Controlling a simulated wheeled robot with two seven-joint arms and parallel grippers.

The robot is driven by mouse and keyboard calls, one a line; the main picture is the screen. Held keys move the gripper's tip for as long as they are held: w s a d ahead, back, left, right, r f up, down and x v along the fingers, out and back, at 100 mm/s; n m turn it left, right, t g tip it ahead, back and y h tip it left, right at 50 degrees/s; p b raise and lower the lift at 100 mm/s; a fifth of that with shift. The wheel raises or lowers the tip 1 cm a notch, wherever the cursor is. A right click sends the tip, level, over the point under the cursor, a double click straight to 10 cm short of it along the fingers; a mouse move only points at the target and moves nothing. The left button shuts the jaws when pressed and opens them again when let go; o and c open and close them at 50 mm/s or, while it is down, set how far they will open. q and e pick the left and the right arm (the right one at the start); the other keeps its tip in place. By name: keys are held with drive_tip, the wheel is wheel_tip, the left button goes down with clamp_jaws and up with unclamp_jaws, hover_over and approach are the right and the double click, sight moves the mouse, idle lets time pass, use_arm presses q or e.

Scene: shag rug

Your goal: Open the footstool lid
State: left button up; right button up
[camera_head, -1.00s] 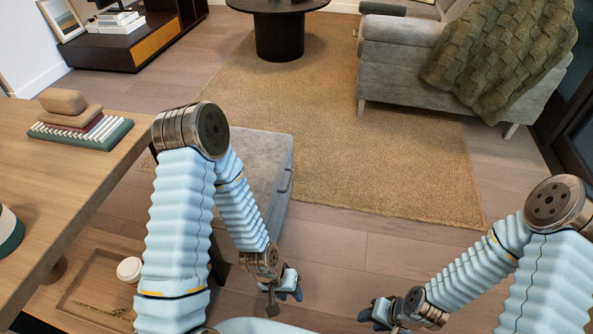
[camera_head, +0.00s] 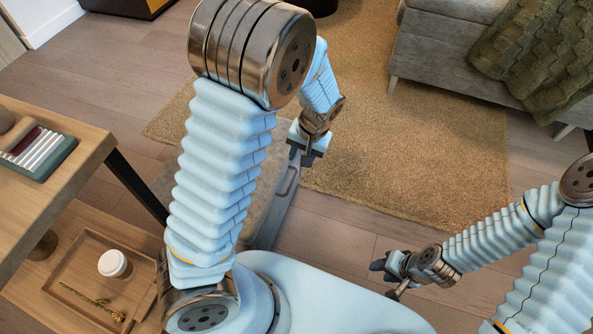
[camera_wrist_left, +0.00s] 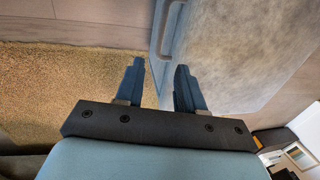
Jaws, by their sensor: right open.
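The grey footstool (camera_head: 275,212) stands on the floor, largely hidden behind my left arm in the head view. Its handle (camera_head: 291,180) is on the side facing right. In the left wrist view the footstool's grey top (camera_wrist_left: 245,50) fills the upper right, and the handle (camera_wrist_left: 161,32) shows ahead of the fingers. The lid looks flat and closed. My right gripper (camera_head: 384,272) is open and empty over the floor, away from the footstool.
A wooden table (camera_head: 75,160) stands at left, with a tray (camera_head: 75,250) and white cup (camera_head: 113,263) low down beside it. A tan rug (camera_head: 400,150) lies beyond the footstool. A grey sofa (camera_head: 430,55) is at upper right. Floor between my grippers is clear.

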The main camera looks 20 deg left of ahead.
sight(294, 176)
use_arm(q)
drive_tip(key=f, duration=0.3)
drive_tip(key=a+f, duration=0.1)
drive_tip(key=f, duration=0.2)
drive_tip(key=f+b, duration=0.1)
drive_tip(key=f, duration=0.2)
drive_tip(key=shift+s+a+f, duration=0.1)
drive_tip(key=shift+a, duration=0.25)
clamp_jaws()
